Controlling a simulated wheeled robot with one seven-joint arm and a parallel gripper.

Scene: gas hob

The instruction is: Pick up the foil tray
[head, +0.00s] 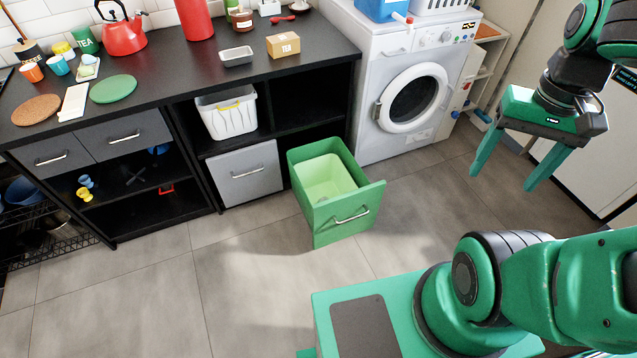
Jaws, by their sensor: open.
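The foil tray (236,56) is a small silver rectangular dish. It sits on the dark worktop (183,72), close to its front edge and left of a tea box. My gripper (502,180) is at the upper right of the head view, in front of the washing machine side of the room. Its two green fingers point down and stand wide apart, with nothing between them. It is far to the right of the foil tray.
A tea box (283,45) stands right of the tray, and a red canister (194,18) behind it to the left. An open green drawer (345,210) sticks out below the worktop. A washing machine (408,95) stands to the right. The floor in front is clear.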

